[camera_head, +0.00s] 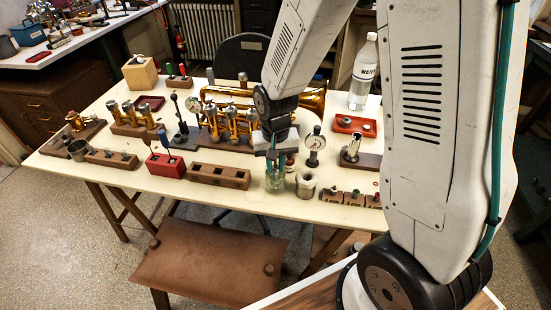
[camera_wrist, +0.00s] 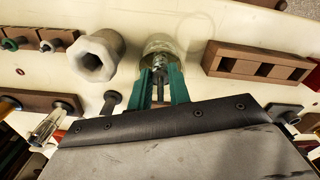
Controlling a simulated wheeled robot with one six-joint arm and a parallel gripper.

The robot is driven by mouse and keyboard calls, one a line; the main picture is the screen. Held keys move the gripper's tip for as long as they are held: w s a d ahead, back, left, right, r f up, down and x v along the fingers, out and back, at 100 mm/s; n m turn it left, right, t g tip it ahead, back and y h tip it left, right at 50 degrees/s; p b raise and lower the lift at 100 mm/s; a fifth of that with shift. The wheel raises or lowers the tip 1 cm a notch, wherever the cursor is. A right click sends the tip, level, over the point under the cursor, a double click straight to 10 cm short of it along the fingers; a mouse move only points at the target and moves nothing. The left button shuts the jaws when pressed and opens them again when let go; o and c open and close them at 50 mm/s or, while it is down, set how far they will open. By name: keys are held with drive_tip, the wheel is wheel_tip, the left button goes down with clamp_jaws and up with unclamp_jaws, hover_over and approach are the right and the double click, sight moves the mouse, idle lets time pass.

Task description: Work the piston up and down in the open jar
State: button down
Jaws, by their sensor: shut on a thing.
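The open glass jar (camera_head: 276,181) stands near the front edge of the cream table. In the wrist view the clear jar (camera_wrist: 160,42) shows just beyond my fingertips. My gripper (camera_head: 275,160) is directly above the jar, pointing down. Its two green fingers (camera_wrist: 161,80) are shut on the metal piston (camera_wrist: 160,64). The piston is upright and in line with the jar's mouth, its lower end apparently within the glass. How deep it reaches is hard to tell.
A pale hexagonal socket (camera_head: 306,184) stands close right of the jar. A slotted wooden block (camera_head: 218,176) lies to its left. A dial gauge (camera_head: 315,143) stands right and behind. The brass horn (camera_head: 235,122) is behind. A clear bottle (camera_head: 363,75) stands at the back.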

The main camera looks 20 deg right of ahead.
drive_tip(key=shift+r, duration=1.6)
drive_tip(key=shift+f, duration=0.15)
idle(0.8)
drive_tip(key=shift+r, duration=3.95)
